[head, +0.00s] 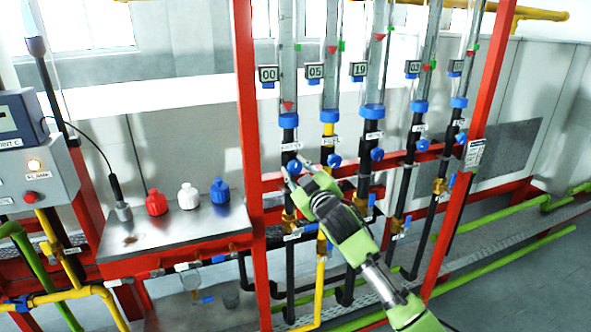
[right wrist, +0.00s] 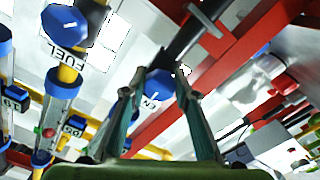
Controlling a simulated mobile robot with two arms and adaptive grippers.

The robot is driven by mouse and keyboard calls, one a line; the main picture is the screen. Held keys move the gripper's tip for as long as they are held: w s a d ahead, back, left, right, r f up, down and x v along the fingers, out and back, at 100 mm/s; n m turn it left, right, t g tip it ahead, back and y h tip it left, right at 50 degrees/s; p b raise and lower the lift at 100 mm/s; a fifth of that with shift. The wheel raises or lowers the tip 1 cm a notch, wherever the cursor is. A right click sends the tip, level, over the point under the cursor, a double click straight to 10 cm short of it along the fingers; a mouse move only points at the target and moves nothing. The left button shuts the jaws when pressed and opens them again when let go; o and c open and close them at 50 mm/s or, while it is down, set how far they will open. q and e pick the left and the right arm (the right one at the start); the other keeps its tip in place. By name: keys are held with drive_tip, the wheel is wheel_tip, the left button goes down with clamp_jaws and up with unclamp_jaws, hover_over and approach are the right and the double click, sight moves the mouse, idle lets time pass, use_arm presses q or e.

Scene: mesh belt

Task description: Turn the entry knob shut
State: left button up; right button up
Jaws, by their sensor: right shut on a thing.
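The entry knob (head: 294,167) is a blue knob on the leftmost dark pipe of the gauge rack, below a small white label. My right gripper (head: 292,174) reaches it from the lower right, with its fingertips at the knob. In the right wrist view the two fingers of my right gripper (right wrist: 155,85) are shut on the knob, with a label (right wrist: 150,101) starting "EN" between them. The fingers partly hide the knob, and its exact turn is hard to tell. My left gripper is not in view.
The blue fuel knob (head: 334,160) sits close by on the right, also in the right wrist view (right wrist: 65,22). More blue knobs follow on the right. Red posts (head: 246,130) flank the pipes. A metal bench (head: 180,230) holds red, white and blue bottles.

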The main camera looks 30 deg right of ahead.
drive_tip(key=o, duration=1.1)
drive_tip(key=v, duration=1.2)
drive_tip(key=shift+f, duration=0.1)
